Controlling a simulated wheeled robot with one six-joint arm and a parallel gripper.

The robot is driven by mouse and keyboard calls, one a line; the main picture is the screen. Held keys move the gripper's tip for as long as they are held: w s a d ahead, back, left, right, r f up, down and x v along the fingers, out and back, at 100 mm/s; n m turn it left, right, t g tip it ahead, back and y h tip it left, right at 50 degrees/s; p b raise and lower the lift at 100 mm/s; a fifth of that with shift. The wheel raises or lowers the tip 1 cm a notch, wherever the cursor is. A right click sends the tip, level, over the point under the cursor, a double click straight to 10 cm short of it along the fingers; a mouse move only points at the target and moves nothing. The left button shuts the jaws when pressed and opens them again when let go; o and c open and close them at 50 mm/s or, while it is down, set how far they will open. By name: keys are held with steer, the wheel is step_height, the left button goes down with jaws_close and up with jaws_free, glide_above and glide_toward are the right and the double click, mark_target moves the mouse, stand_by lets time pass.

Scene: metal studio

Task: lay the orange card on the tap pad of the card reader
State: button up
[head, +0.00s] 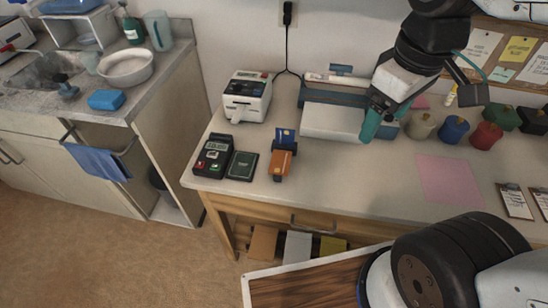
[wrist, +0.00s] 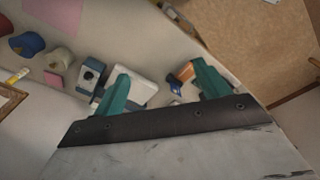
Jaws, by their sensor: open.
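The orange card (head: 280,163) sits in a small dark holder on the counter, with a blue card (head: 285,136) just behind it. An orange patch by the right finger in the wrist view (wrist: 184,72) looks like the same card. The card reader (head: 212,157) is a dark keypad unit with a small screen, left of the cards. Its dark green tap pad (head: 242,165) lies flat beside it, bare. My gripper (head: 384,122) is open and empty, with teal fingers, right of the cards and in front of the white-and-blue machine. Both fingers show in the wrist view (wrist: 160,72).
A white label printer-like device (head: 247,96) stands behind the reader. A long white-and-blue machine (head: 333,121) lies behind the cards. Spools (head: 453,129) and a pink sheet (head: 449,180) are at right. Counter space between the orange card and pink sheet is clear.

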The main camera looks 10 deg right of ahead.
steer(key=w+a+f+n, duration=0.3)
steer(key=w+n, duration=0.3)
steer(key=n, duration=0.1)
steer(key=n+g, duration=0.1)
steer(key=n, duration=1.8)
glide_above(280, 162)
step_height(280, 162, down, 14)
step_height(280, 162, down, 8)
steer(key=shift+r, duration=0.2)
steer(key=c, duration=1.1)
steer(key=shift+r, duration=0.1)
steer(key=shift+c, duration=0.2)
